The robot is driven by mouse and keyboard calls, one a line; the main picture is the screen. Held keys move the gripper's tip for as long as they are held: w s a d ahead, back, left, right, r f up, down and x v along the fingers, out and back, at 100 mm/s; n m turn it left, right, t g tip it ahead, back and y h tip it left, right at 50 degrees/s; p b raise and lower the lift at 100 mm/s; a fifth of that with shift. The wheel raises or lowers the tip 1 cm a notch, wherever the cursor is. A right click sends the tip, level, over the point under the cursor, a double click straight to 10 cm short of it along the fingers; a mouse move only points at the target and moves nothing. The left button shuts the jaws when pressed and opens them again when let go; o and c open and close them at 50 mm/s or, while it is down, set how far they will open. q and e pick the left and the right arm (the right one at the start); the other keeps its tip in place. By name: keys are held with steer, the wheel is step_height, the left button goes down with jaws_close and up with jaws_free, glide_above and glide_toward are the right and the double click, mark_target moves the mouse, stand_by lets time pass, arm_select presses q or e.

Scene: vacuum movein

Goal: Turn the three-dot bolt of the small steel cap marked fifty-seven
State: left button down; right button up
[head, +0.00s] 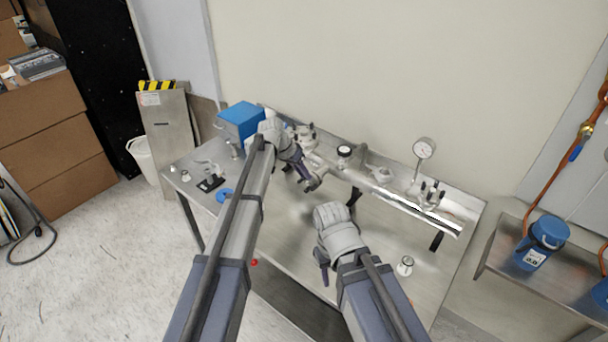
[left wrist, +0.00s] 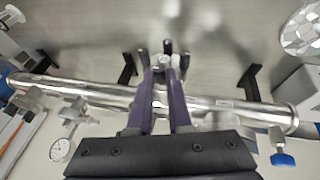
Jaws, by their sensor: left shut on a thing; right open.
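My left gripper (head: 309,181) reaches over the table to the front end of a short branch on the steel pipe. In the left wrist view, its two purple fingers (left wrist: 161,78) close around a small steel cap fitting (left wrist: 160,70) with several dark-tipped bolts standing around it. I cannot tell which bolt is between the fingertips, and no dots or number can be read. The fitting also shows at the fingertips in the head view (head: 315,184). My right gripper (head: 323,268) is open, low over the front of the table, apart from the pipe.
The steel pipe (head: 385,199) runs along the back of the table (head: 290,225), with a pressure gauge (head: 424,148) on it. A blue box (head: 241,121) stands at the back left. A small white-topped jar (head: 405,265) stands right of my right gripper. The table's middle is mostly clear.

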step_height(320, 180, down, 5)
steer(key=b, duration=0.4)
steer(key=shift+b, duration=0.4)
arm_select(q)
steer(key=shift+w+a+f+n+g+h+b, duration=0.1)
steer(key=shift+a+f+n+g+h+b, duration=0.1)
steer(key=shift+g+h, duration=0.5)
steer(key=shift+w+a+f+n+g+h+b, duration=0.1)
steer(key=shift+w+a+n+g+h, duration=0.2)
steer(key=shift+h, duration=0.65)
steer(key=shift+s+f+n+g+h+b, duration=0.1)
steer(key=shift+g+h+b, duration=0.05)
steer(key=shift+g+h, duration=0.6)
arm_select(e)
steer(key=shift+f, duration=0.55)
arm_select(q)
steer(key=c, duration=0.8)
jaws_free()
steer(key=shift+w, duration=0.1)
steer(key=shift+c, duration=0.2)
steer(key=shift+r, duration=0.15)
arm_select(e)
steer(key=shift+r, duration=0.1)
